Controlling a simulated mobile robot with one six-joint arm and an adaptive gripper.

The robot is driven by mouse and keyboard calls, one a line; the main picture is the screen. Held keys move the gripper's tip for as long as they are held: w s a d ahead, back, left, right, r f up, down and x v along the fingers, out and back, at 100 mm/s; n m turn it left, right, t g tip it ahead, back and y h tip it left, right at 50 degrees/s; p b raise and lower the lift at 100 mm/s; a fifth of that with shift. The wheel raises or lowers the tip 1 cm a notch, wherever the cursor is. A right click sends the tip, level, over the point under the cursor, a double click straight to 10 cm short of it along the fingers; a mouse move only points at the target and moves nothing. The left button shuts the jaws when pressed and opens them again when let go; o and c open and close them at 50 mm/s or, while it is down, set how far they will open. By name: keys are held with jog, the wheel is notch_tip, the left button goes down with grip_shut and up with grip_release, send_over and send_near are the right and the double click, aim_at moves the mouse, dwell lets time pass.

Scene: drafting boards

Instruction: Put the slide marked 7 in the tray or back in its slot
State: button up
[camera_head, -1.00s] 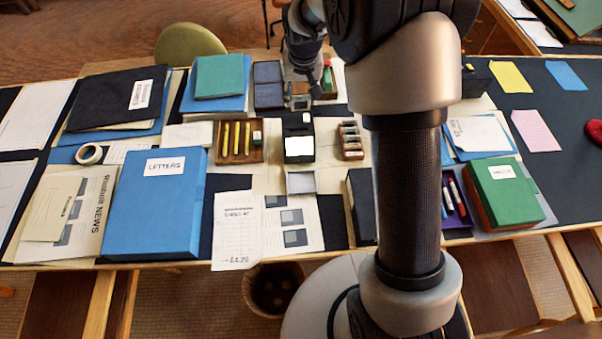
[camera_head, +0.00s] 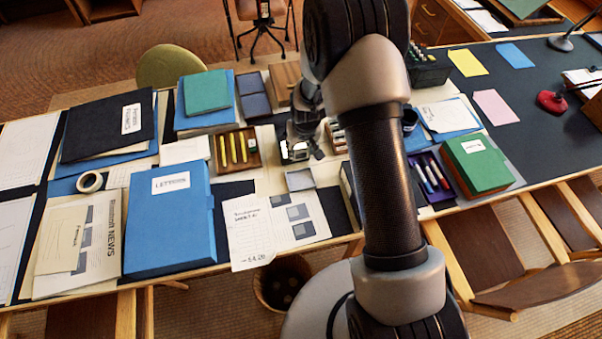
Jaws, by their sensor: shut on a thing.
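My gripper (camera_head: 303,149) is at mid-table, pointing down over the black viewer with a lit white screen (camera_head: 295,153), which it partly hides. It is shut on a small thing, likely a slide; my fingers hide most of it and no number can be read. A small grey tray (camera_head: 299,180) lies just in front of the viewer and looks empty. A wooden slotted rack (camera_head: 337,138) stands right of my gripper, partly hidden by my arm. I cannot make out an empty slot in it.
A wooden box with yellow sticks (camera_head: 252,159) stands left of my gripper. A blue letters box (camera_head: 170,222), printed sheets (camera_head: 275,225), a purple pen tray (camera_head: 431,177) and a green box (camera_head: 476,165) lie around. Dark table at right (camera_head: 530,110) has free room.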

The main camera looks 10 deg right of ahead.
notch_tip(320, 180, down, 10)
jog(key=b, duration=0.1)
notch_tip(320, 180, down, 3)
jog(key=shift+r+b, duration=0.1)
jog(key=shift+b, duration=0.75)
grip_shut()
jog(key=shift+f, duration=0.35)
jog(key=shift+r, duration=0.1)
jog(key=c, duration=0.7)
grip_release()
jog(key=o, duration=1.5)
